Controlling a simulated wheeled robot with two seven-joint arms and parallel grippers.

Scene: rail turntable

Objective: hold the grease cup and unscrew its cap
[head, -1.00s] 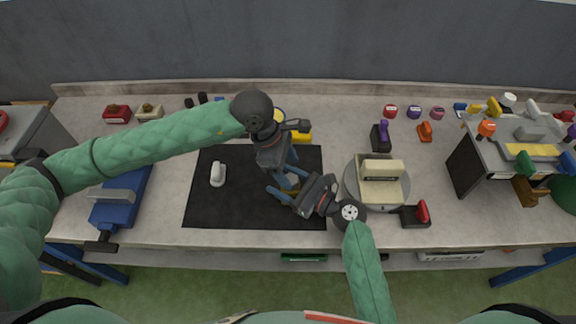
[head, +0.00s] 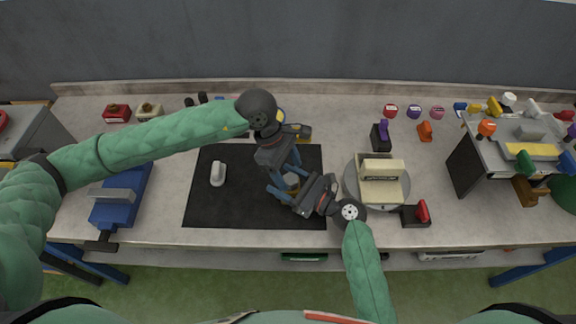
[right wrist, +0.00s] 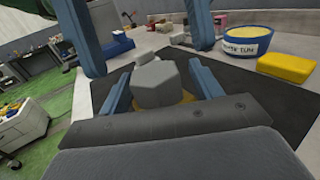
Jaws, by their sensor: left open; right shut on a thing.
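The grease cup (right wrist: 165,88) shows in the right wrist view as a grey hexagonal body with a smaller grey part at its far end and a bit of yellow beneath. My right gripper (head: 283,189) is shut on it, over the black mat (head: 215,208). In the head view the cup is mostly hidden by the grippers. My left gripper (head: 289,172) is open just above the cup. Its two blue fingers stand apart beyond the cup in the right wrist view (right wrist: 148,50). I cannot tell whether they touch the cap.
A white object (head: 218,174) lies on the mat's left. A round turntable (head: 350,183) with a beige block stands close right of my right gripper. A labelled yellow-rimmed tub (right wrist: 243,42) and yellow block (right wrist: 287,68) are behind. A blue vise-like tool (head: 122,200) is at left.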

